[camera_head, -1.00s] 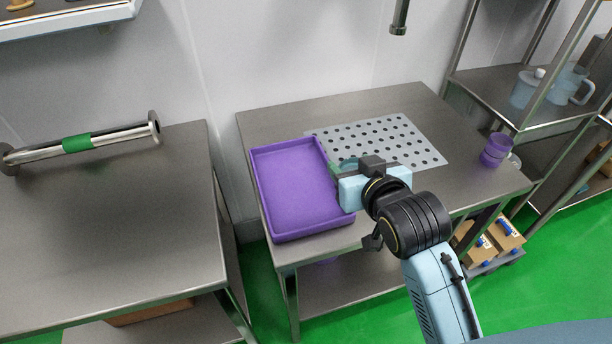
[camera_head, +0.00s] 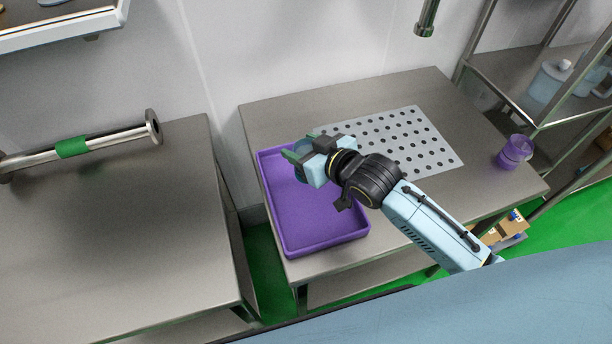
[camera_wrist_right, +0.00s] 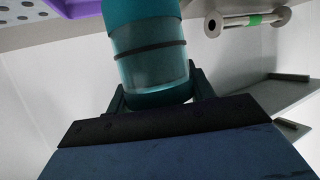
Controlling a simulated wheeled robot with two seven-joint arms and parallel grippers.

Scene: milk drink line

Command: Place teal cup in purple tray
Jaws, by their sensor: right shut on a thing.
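The purple tray (camera_head: 310,222) lies on the left part of the metal table, and its visible floor is bare. A purple strip of it (camera_wrist_right: 75,8) shows at the top left of the right wrist view. My right gripper (camera_head: 297,157) is over the far part of the tray. It is shut on the teal cup (camera_wrist_right: 150,55), which sits between its fingers in the right wrist view. In the head view the cup is mostly hidden by the gripper, so its height above the tray is hard to tell. My left gripper is not in view.
A perforated grey plate (camera_head: 410,143) lies right of the tray. Purple cups (camera_head: 515,151) stand at the table's right edge. A second metal table (camera_head: 120,240) at left holds a steel pipe with a green band (camera_head: 72,147). A shelf rack (camera_head: 520,80) stands at right.

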